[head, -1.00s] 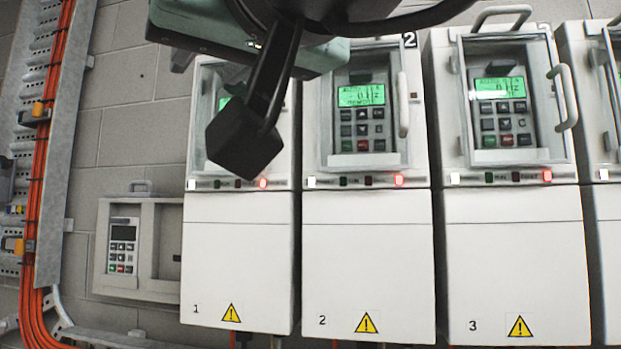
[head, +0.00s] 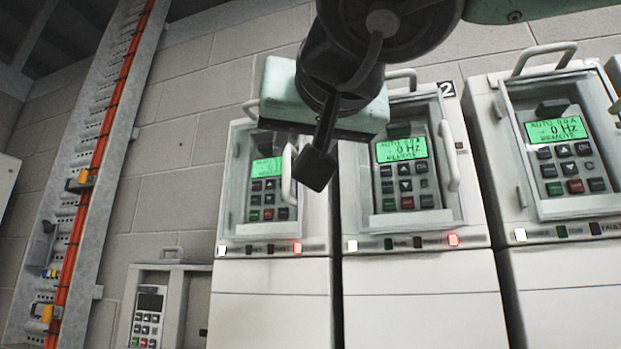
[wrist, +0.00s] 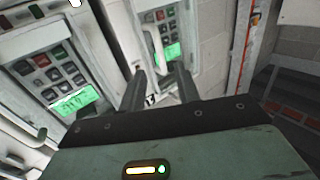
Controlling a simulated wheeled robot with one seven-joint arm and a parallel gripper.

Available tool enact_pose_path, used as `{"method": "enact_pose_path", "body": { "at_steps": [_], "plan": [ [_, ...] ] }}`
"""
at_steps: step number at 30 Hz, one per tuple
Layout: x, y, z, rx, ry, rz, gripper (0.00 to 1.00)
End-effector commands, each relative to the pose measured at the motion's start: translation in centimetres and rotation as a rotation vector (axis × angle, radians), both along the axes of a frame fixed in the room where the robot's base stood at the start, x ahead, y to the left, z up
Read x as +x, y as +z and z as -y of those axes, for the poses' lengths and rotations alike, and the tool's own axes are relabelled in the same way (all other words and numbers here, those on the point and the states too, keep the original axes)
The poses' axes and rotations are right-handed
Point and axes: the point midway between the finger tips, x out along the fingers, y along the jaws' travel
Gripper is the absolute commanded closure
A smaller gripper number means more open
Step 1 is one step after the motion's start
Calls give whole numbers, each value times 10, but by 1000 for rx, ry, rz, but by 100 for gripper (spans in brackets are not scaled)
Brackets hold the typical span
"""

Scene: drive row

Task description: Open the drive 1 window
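The drive 1 window (head: 262,182) is a clear framed cover over a keypad with a green display, at the left of the drives in the head view. It looks shut. Its pale upright handle (head: 289,176) is on its right side. In the wrist view, the handle (wrist: 156,45) shows beyond the fingertips, with the drive 1 keypad (wrist: 168,30) behind it. My gripper (head: 319,172) is just right of the handle in the head view, overlapping the gap between drives 1 and 2. In the wrist view its two dark fingers (wrist: 160,70) are apart with nothing between them.
Drive 2 (head: 405,170) stands close to the right, with its own window and handle (head: 450,157). Drive 3 (head: 565,150) is further right. A small keypad box (head: 172,300) is low at the left. Orange cables (head: 103,150) run up a metal tray. Bare block wall lies between.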

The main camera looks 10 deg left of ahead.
Motion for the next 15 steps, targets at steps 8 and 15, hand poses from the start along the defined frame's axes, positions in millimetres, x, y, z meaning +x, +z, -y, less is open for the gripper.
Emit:
{"method": "enact_pose_path", "body": {
  "at_steps": [8, 15],
  "plan": [
    [42, 1, -24, 0, -1, -1, 68],
    [55, 0, -31, 1, 0, 0, 68]
  ]
}}
